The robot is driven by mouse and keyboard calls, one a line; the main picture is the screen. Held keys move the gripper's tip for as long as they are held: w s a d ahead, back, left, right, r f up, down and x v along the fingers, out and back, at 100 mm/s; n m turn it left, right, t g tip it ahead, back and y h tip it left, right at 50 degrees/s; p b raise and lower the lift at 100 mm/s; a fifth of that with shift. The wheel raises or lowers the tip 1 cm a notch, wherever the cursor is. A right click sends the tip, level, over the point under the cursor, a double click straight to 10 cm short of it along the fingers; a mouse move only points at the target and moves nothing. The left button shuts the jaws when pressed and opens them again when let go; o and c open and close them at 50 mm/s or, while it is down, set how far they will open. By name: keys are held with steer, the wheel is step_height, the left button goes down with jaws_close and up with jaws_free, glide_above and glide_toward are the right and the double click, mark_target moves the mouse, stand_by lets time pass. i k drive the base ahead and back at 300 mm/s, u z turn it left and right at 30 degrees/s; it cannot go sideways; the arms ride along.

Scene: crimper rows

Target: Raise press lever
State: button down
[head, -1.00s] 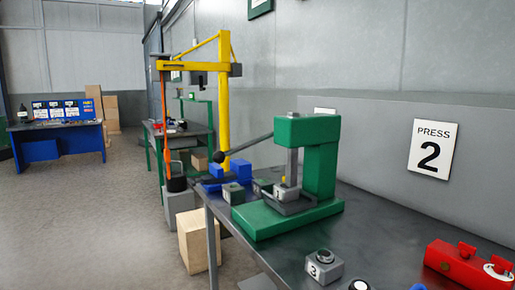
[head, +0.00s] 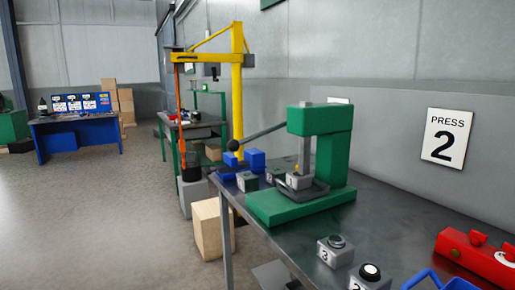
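The green press (head: 333,160) stands on the dark metal bench, beside the wall sign reading PRESS 2. Its grey lever (head: 264,134) reaches out to the left from the press head and slopes slightly down to a dark ball knob (head: 233,146). My gripper does not show in this view, and nothing is seen touching the lever.
Grey blocks (head: 335,251) and a red unit (head: 477,252) lie on the near bench (head: 384,215). Blue blocks (head: 255,160) lie behind the press. A yellow crane (head: 237,95) stands beyond, and a wooden box (head: 212,227) is on the floor. The floor at left is open.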

mark_target(233, 145)
steer(key=k, duration=1.15)
steer(key=z, duration=0.5)
steer(key=i, duration=1.9)
steer(key=u, duration=0.6)
steer(key=i, duration=0.35)
steer(key=u, duration=0.35)
